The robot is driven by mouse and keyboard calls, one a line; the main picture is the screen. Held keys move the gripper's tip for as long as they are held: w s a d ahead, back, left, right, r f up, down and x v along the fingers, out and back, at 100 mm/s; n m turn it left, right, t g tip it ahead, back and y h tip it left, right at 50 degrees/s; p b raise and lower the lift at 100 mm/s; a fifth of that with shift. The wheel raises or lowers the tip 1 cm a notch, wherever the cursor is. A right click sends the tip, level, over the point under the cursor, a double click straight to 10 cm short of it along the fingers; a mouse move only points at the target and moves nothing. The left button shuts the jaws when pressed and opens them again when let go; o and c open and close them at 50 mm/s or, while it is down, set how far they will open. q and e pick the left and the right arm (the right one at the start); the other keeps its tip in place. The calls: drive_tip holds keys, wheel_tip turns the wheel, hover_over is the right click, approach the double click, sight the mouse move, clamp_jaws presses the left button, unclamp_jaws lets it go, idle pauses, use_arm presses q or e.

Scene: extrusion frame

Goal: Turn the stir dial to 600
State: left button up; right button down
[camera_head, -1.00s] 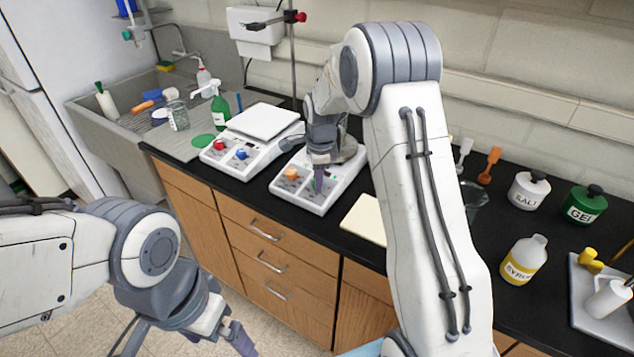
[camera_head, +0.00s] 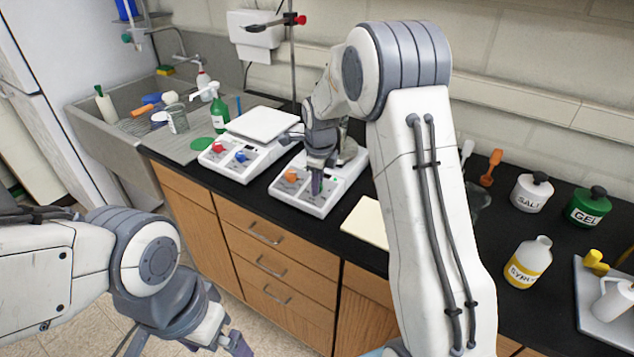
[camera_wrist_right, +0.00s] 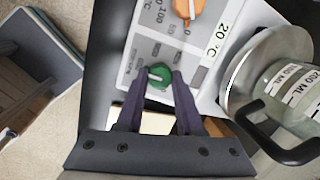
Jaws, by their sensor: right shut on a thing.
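The white stirrer hotplate (camera_head: 335,172) stands on the black counter. Its orange dial (camera_head: 290,175) is uncovered, and in the right wrist view this dial (camera_wrist_right: 188,8) sits by a "20 °C" display. My right gripper (camera_head: 317,186) reaches down to the panel's front right. In the right wrist view its fingers (camera_wrist_right: 160,80) are shut on the green dial, one on each side. My left gripper (camera_head: 236,346) hangs low before the drawers, its jaw opening unclear.
A marked glass beaker (camera_wrist_right: 297,90) stands on the hotplate's round plate. A white balance-like device (camera_head: 240,150) with red and blue dials is to the left. A cream pad (camera_head: 366,221) lies to the right. Salt, gel and syrup bottles (camera_head: 527,262) stand farther right.

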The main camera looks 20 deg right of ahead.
sight(319, 201)
drive_tip(key=shift+s, duration=0.15)
drive_tip(key=c, duration=0.5)
unclamp_jaws()
drive_tip(key=shift+c, duration=0.2)
drive_tip(key=b+v, duration=0.1)
drive_tip(key=v, duration=0.9)
drive_tip(key=shift+r+b, duration=0.3)
drive_tip(key=shift+b, duration=0.05)
drive_tip(key=shift+a, duration=0.1)
